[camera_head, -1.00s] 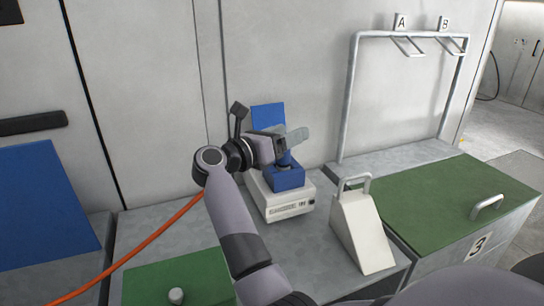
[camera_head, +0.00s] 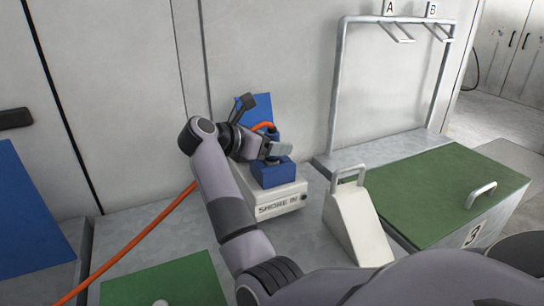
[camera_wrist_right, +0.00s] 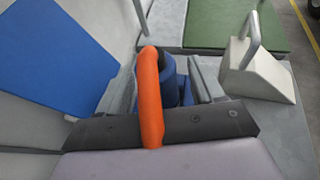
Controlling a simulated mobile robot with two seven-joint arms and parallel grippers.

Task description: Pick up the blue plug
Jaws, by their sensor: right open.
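The blue plug (camera_head: 273,133) stands above a blue block (camera_head: 272,173) on the white box marked "SMOKE IN" (camera_head: 283,206). An orange hose (camera_head: 262,126) joins the plug near its top. My right gripper (camera_head: 275,150) is open at the plug, in front of it in the head view; whether it touches the plug I cannot tell. In the right wrist view the blue plug (camera_wrist_right: 170,82) stands just beyond the dark gripper body, partly hidden by the orange hose (camera_wrist_right: 150,95) arching across. My left gripper is not in view.
A white wedge with a handle (camera_head: 357,222) stands right of the box. A green-topped box (camera_head: 450,195) marked 3 and a metal rack (camera_head: 338,90) with hooks A and B are further right. A blue panel (camera_head: 252,108) rises behind the plug. The hose (camera_head: 150,225) trails down left.

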